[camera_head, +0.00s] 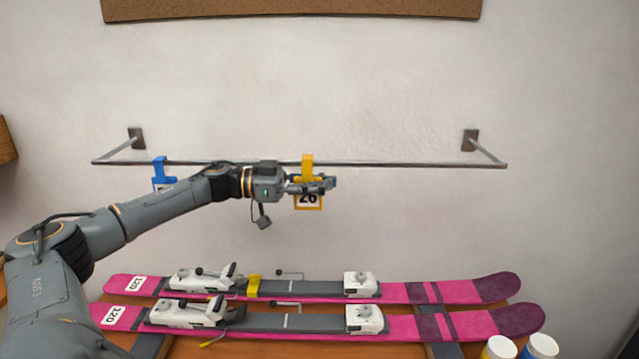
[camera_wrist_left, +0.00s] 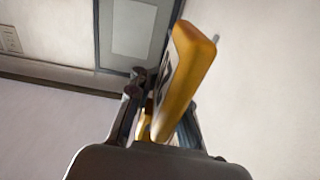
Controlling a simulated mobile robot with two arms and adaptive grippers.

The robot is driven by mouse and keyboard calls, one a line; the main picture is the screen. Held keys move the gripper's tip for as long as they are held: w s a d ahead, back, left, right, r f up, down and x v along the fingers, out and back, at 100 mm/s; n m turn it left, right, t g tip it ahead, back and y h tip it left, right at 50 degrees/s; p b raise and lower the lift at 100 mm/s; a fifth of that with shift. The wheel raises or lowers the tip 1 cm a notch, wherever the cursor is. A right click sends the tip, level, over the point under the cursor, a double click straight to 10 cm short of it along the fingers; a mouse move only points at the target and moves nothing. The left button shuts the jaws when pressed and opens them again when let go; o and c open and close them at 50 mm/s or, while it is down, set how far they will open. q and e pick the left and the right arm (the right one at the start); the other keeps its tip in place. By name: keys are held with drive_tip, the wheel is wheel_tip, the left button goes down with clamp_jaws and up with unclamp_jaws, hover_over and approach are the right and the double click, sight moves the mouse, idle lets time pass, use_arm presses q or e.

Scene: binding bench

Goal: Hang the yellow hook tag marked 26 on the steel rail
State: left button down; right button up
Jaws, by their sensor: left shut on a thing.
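I cannot tell whether the hook bears on the bar. My left gripper (camera_head: 325,183) reaches in from the left and is shut on the tag just below the rail. The left wrist view shows the yellow tag (camera_wrist_left: 183,75) standing between the fingers, partly hidden by the gripper body. My right gripper is not in view.
A blue hook tag (camera_head: 160,172) hangs on the rail's left part. Two pink skis (camera_head: 450,291) with bindings lie on the wooden bench below. A white-capped bottle (camera_head: 500,347) and a blue one (camera_head: 541,346) stand at the bench's front right. The rail's right part is free.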

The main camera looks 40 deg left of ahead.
use_arm(q)
drive_tip(key=shift+w+a+r+n+t, duration=0.15)
drive_tip(key=shift+w+a+r+t, duration=0.05)
drive_tip(key=shift+a, duration=0.2)
drive_tip(key=shift+w+a+r+n+t, duration=0.15)
drive_tip(key=shift+a+t, duration=0.05)
drive_tip(key=shift+a, duration=0.2)
drive_tip(key=c, duration=1.2)
unclamp_jaws()
drive_tip(key=shift+f, duration=0.1)
drive_tip(key=shift+s+d+f+y, duration=0.1)
drive_tip(key=shift+s+f+y, duration=0.05)
drive_tip(key=shift+s+y, duration=0.15)
drive_tip(key=shift+s+g, duration=0.2)
drive_tip(key=shift+g, duration=0.2)
drive_tip(key=v, duration=0.6)
drive_tip(key=shift+s, duration=0.25)
drive_tip(key=shift+f, duration=0.15)
